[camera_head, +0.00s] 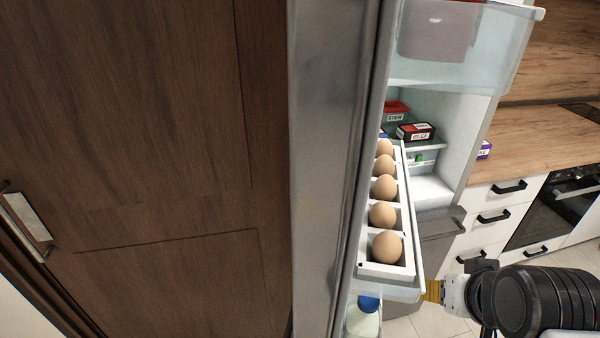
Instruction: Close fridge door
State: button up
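The fridge door (332,150) stands open in the middle, its grey metal face and edge running top to bottom. Its inner side faces right and carries a rack of several brown eggs (385,205), a clear upper bin (460,45) and a bottle with a blue cap (364,318) lower down. Behind it the fridge interior (452,145) shows, with boxes on its shelves. My gripper (431,291) is at the lower right, by the near end of the egg rack; its yellowish tip is close to the rack, and I cannot tell whether they touch. Its fingers are mostly hidden.
A dark wood door (140,130) with a metal handle (28,225) fills the left. At right are a wood worktop (545,150), white drawers (490,200) with black handles and an oven (555,208). Some tiled floor shows at the lower right.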

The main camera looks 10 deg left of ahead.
aim_at(341, 58)
jog(key=k+j+z, duration=0.1)
jog(key=k+j, duration=0.25)
jog(key=j, duration=0.2)
jog(key=k+j+z, duration=0.1)
jog(key=k+j, duration=0.25)
jog(key=j, duration=0.2)
jog(key=k+j+z, duration=0.1)
jog(key=k+j, duration=0.3)
jog(key=k+j+z, duration=0.2)
jog(key=j, duration=0.2)
